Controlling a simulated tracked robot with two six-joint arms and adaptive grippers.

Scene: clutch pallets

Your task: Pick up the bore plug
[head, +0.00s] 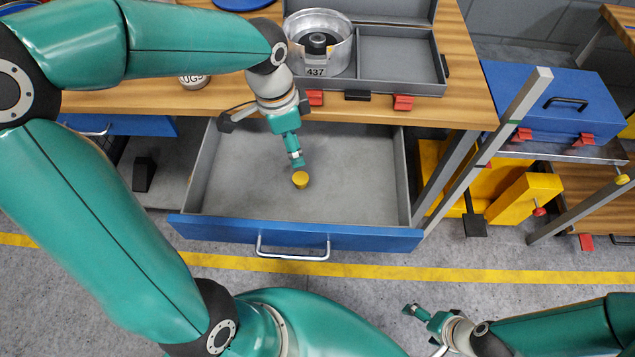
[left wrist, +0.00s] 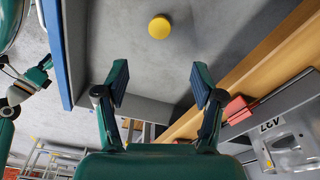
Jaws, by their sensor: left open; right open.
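The bore plug, a small yellow round piece (head: 300,180), sits on the grey floor of the open drawer (head: 235,190). It also shows in the left wrist view (left wrist: 159,27), beyond the fingertips. My left gripper (head: 297,161) points down into the drawer, just behind the plug in the head view. In the left wrist view the left gripper (left wrist: 160,78) has its two fingers spread with nothing between them. The gap between fingertips and plug is hard to judge. My right gripper (head: 408,310) is low at the right of centre, outside the drawer, open and empty.
The drawer's blue front (head: 340,236) and grey side walls surround the plug. Above is a wooden table (head: 130,100) with an open grey case (head: 400,92) holding a metal housing labelled 437 (head: 318,45). A blue toolbox (head: 565,100) stands at the right. The drawer floor around the plug is clear.

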